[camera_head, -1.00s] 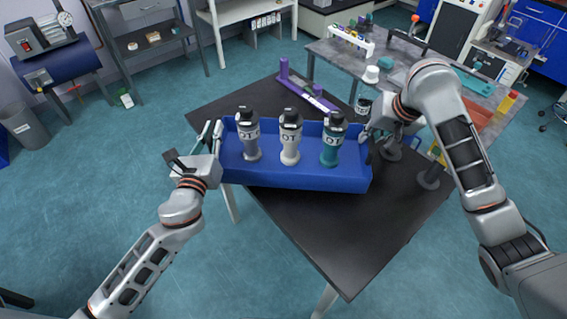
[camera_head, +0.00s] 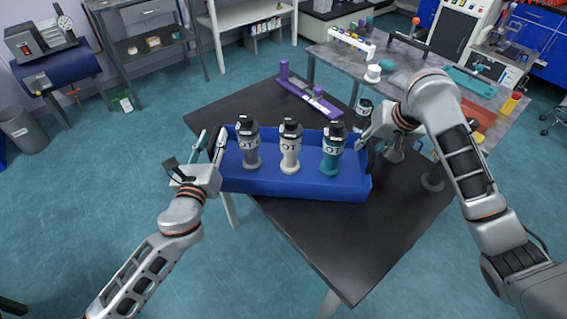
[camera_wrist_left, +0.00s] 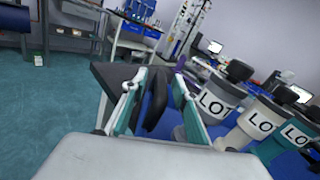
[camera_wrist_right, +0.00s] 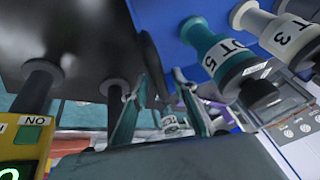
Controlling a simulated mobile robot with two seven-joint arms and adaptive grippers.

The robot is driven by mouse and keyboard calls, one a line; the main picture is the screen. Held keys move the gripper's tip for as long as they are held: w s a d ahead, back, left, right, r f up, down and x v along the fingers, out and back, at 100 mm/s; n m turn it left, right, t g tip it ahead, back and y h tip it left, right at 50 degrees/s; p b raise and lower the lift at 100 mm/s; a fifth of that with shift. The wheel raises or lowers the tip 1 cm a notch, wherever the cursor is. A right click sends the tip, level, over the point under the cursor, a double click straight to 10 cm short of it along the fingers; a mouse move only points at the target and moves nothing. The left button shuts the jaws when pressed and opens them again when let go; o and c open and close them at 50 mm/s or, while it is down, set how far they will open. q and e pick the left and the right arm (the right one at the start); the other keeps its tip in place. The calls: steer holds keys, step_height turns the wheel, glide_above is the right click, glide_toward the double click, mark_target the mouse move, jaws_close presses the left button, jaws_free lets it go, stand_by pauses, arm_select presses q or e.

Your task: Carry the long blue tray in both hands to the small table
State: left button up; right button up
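The long blue tray (camera_head: 295,186) is over the black table (camera_head: 330,250), its left end past the table's left edge. I cannot tell whether its base touches the tabletop. It carries three upright labelled bottles: grey (camera_head: 249,150), white (camera_head: 290,150) and teal (camera_head: 332,153).
A purple rack (camera_head: 308,94) lies at the back of the black table. A grey bench (camera_head: 335,52) with tools is behind on the right. Open floor (camera_head: 90,190) lies to the left.

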arm_select(q)
steer(key=s, duration=1.2)
steer(key=shift+a, duration=0.25)
arm_select(e)
steer(key=v, duration=1.2)
arm_select(q)
steer(key=shift+s, duration=0.1)
arm_select(e)
steer(key=shift+s+f, duration=0.1)
